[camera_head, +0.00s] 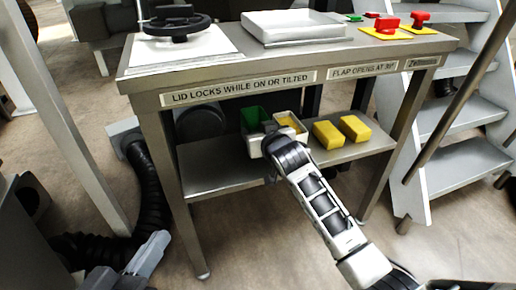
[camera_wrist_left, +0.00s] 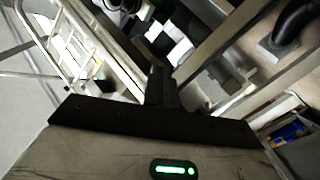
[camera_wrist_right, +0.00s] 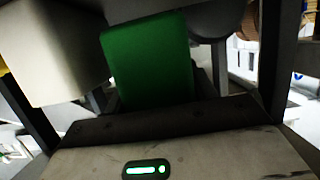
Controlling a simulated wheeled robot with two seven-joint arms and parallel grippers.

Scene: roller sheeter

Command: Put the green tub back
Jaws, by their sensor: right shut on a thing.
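The green tub (camera_head: 255,118) is at the lower shelf of the steel table, left of a pale tub (camera_head: 289,122) with yellow in it. My right gripper (camera_head: 268,137) reaches in from the front and is shut on the green tub. The tub also fills the middle of the right wrist view (camera_wrist_right: 150,62). The gripper hides its lower front, so I cannot tell whether it touches the shelf. My left gripper (camera_wrist_left: 158,80) looks shut and empty, away from the tubs; my left arm shows low at the left in the head view.
Two yellow blocks (camera_head: 328,134) (camera_head: 354,128) sit on the lower shelf (camera_head: 215,172), right of the tubs. The shelf's left part is bare. The table top (camera_head: 225,75) overhangs it. A black hose (camera_head: 150,190) stands left, and grey steps (camera_head: 450,130) stand right.

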